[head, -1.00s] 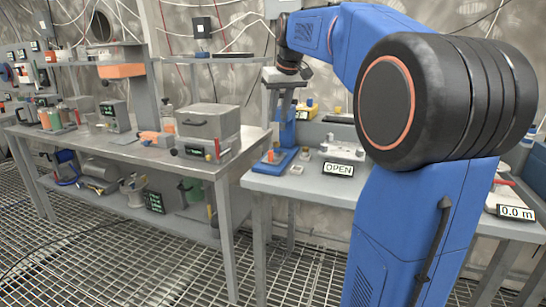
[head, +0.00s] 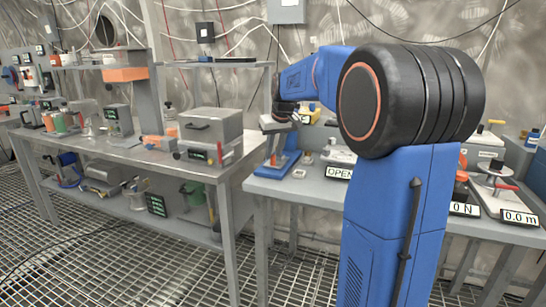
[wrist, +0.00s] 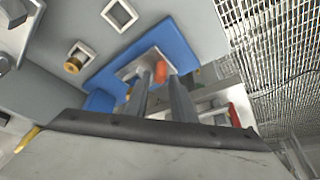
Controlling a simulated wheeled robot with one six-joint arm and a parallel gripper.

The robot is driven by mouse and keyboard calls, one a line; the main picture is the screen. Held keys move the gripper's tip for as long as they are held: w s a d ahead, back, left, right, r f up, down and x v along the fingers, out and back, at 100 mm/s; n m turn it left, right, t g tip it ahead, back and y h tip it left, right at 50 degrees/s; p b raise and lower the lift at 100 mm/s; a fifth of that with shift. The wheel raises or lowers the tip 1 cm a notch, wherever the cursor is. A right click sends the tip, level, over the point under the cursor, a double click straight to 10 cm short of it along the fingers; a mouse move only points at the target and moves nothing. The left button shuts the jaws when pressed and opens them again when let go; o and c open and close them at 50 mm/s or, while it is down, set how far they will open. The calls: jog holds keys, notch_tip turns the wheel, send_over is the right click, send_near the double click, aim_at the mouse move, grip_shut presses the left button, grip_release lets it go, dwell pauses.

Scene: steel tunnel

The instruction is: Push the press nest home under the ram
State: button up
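The press is blue, with its base (head: 277,165) near the left end of the right-hand bench. In the wrist view its blue base (wrist: 182,40) carries a light metal piece, probably the nest (wrist: 128,70), with an orange cylinder (wrist: 165,71) beside the fingertips. My gripper (wrist: 154,76) points down at the press, its two grey fingers apart with a gap between them and nothing clearly held. In the head view my gripper (head: 272,143) is above the blue base, and its tips are hard to make out. The ram cannot be made out; contact with the nest is unclear.
An OPEN sign (head: 338,172) stands right of the press, partly behind my arm. A 0.0 m display (head: 519,217) is at the right. The left bench (head: 130,160) holds a grey case (head: 210,128). Small square frames (wrist: 119,14) lie beside the press.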

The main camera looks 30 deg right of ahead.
jog(key=shift+x, duration=1.3)
grip_shut()
jog(key=shift+w+d, duration=1.05)
jog(key=shift+d, duration=0.3)
jog(key=shift+w+d, duration=1.1)
jog(key=shift+d, duration=0.3)
grip_release()
jog(key=shift+r, duration=0.1)
